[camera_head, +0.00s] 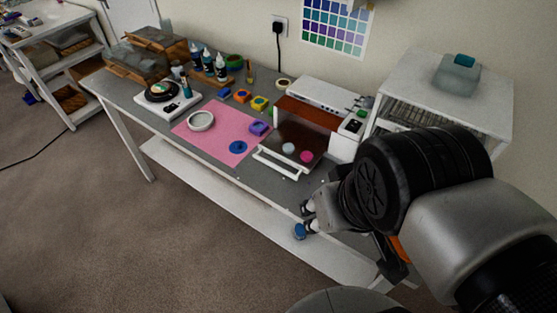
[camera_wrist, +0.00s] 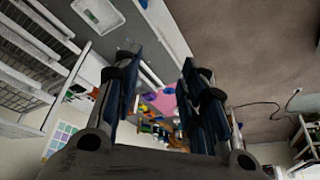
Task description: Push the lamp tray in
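The lamp tray (camera_head: 302,137) is a dark, flat tray with a white front handle (camera_head: 279,166). It sticks out from the white lamp unit (camera_head: 325,97) on the grey bench. A pale disc (camera_head: 288,148) and a pink disc (camera_head: 306,157) lie on it. My gripper (camera_wrist: 160,68) is open in the wrist view, its two dark blue-padded fingers apart with nothing between them. In the head view it is at the bench's front edge, right of and nearer than the tray handle, apart from it. My wrist partly hides the gripper there.
A pink mat (camera_head: 207,140) with a white ring (camera_head: 200,121) and coloured pieces lies left of the tray. A white control box (camera_head: 347,137) stands to its right. A white rack (camera_head: 490,95) is behind my arm. Bare floor (camera_head: 170,220) lies in front.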

